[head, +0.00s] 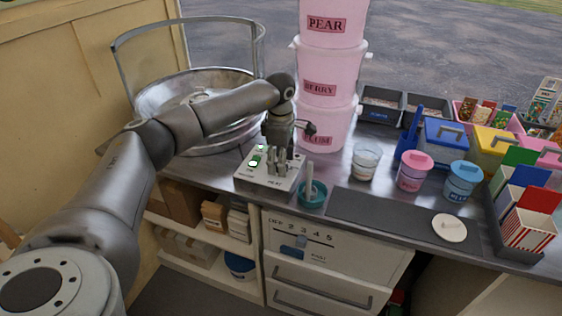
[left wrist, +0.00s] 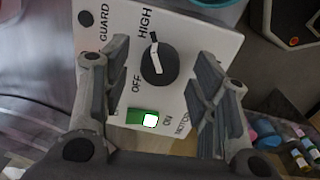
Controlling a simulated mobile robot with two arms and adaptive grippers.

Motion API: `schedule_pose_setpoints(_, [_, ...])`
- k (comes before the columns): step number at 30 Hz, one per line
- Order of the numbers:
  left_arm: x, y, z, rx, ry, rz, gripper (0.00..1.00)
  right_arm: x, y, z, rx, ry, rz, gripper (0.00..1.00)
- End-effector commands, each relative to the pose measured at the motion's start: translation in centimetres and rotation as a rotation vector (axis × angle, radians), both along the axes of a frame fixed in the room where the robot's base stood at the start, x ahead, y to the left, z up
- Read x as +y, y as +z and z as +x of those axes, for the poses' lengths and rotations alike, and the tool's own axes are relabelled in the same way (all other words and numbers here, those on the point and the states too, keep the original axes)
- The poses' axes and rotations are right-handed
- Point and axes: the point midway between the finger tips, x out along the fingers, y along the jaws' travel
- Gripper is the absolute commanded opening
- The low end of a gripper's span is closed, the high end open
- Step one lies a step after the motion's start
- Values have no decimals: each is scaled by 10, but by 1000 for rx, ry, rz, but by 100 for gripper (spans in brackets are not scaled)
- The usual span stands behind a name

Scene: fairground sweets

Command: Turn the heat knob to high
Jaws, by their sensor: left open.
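The control box (head: 252,176) stands on the counter, and its white panel (left wrist: 205,38) fills the middle of the left wrist view. The black heat knob (left wrist: 163,70) has a white pointer whose end lies towards the word HIGH, with OFF printed lower left. My left gripper (head: 279,158) points down over the box and hides the knob in the head view. In the left wrist view the left gripper (left wrist: 160,72) is open, one finger on each side of the knob, with a visible gap on both sides. My right gripper is not in view.
A green lit motor switch (left wrist: 143,118) sits beside the knob. A steel bowl (head: 150,100) is behind left, pink stacked tubs (head: 327,90) behind right. A teal cup (head: 313,197) stands close right of the box. A dark mat (head: 370,212) lies farther right.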

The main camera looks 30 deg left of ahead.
Motion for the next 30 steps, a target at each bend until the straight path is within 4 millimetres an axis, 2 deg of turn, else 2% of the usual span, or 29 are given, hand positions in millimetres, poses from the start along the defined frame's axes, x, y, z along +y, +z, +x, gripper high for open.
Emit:
schedule_pose_setpoints(9, [-1,65,-2,-6,0,0,54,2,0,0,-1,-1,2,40])
schedule_pose_setpoints(15, [-1,99,-4,-4,0,0,54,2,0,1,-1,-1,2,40])
schedule_pose_setpoints(21, [-1,113,-5,-2,1,1,54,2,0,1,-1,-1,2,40])
schedule_pose_setpoints(30, [-1,113,-5,-1,1,0,54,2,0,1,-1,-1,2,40])
